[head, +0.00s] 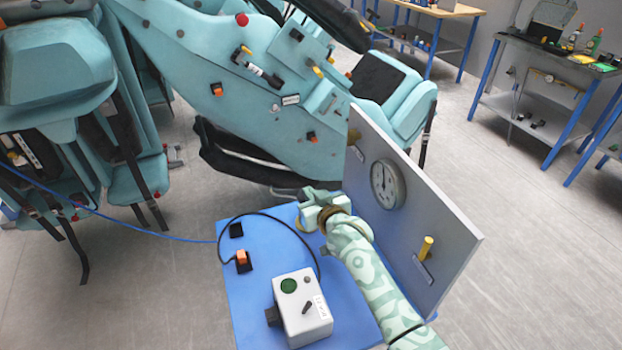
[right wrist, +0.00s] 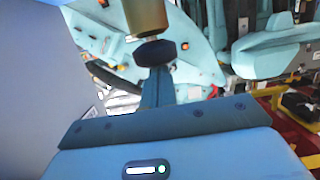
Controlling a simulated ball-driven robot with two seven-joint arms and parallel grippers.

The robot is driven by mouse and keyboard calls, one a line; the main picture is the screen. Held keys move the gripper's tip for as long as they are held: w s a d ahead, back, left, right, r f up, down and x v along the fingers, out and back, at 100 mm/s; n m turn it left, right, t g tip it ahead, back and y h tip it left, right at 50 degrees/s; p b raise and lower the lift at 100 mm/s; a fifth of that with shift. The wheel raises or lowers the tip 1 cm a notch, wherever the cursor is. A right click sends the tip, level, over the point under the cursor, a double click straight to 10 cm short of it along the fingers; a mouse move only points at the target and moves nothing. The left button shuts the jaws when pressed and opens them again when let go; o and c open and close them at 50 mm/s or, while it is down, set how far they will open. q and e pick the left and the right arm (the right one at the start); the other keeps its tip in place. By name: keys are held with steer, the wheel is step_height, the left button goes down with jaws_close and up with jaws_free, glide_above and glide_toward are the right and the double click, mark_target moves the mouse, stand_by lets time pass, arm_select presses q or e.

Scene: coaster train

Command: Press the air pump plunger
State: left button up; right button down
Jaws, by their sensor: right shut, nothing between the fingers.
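My right gripper (head: 312,208) hangs over the blue work surface (head: 240,310), close in front of the grey upright panel. It is shut and empty. In the right wrist view, its narrow shut fingers (right wrist: 157,88) reach up from the gripper body. A brass-coloured cylinder (right wrist: 145,14) comes in at the top, with a dark rounded disc (right wrist: 155,53) between it and the fingers. It may be part of the pump; I cannot tell whether the fingers touch the disc. In the head view, my gripper hides most of that spot. My left gripper is out of view.
A white control box (head: 303,308) with a green button stands in front. A black cable (head: 270,214) loops over the surface. Teal coaster cars (head: 200,60) stand behind.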

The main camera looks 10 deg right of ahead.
steer(key=s+d+r+p, duration=0.1)
steer(key=s+r+p, duration=0.5)
steer(key=s, duration=0.3)
steer(key=shift+s+d+r+p, duration=0.2)
steer(key=shift+s+d+p, duration=0.1)
steer(key=shift+d, duration=0.1)
stand_by(1.4)
